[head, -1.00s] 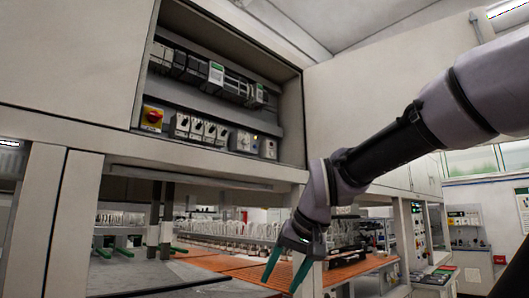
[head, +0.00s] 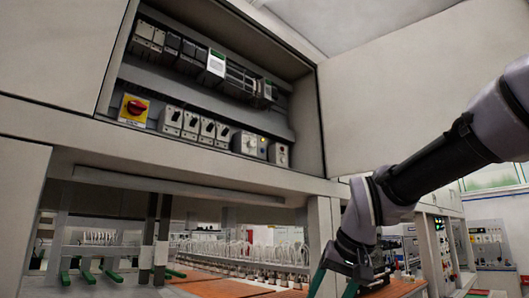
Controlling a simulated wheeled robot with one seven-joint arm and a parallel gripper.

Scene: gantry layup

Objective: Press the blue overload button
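The open control cabinet (head: 300,120) fills the upper left of the head view. On its lower rail is a row of switch modules. A pale module (head: 245,143) with a round control stands right of several black toggle switches (head: 190,124). A blue button is too small to make out for certain. My gripper (head: 335,284) is below and right of the cabinet, pointing down. Its green fingers are apart with nothing seen between them; their tips are near the lower picture edge.
A red rotary switch on a yellow plate (head: 134,109) is at the row's left end. Grey and black modules (head: 180,48) fill the upper rail. The cabinet's open door (head: 385,100) stands on the right, behind my arm. Orange worktops (head: 220,287) lie below.

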